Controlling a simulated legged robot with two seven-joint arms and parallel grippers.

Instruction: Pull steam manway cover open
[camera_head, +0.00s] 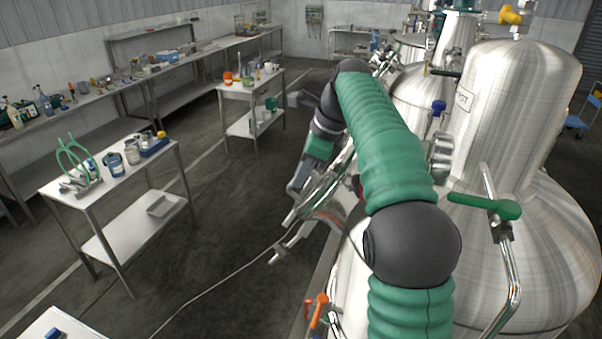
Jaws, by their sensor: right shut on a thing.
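My right arm, in a green ribbed sleeve with dark joints, comes in from the bottom right and bends down at its far end. Its gripper (299,190) is low beside the near steel tank, shut at the edge of a shiny metal piece (322,194), which I take to be the steam manway cover. The cover shows nearly edge-on and juts out from the tank's left side. The arm hides much of it and its hinge, so I cannot tell how far it stands open. The fingertips are small and partly hidden. My left gripper is not in view.
The large steel tank (547,220) fills the right, with a green-handled valve (487,204) and orange handles (318,307) near my arm. A cart with glassware (120,228) stands left. A thin cable (215,286) crosses the open floor (225,215).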

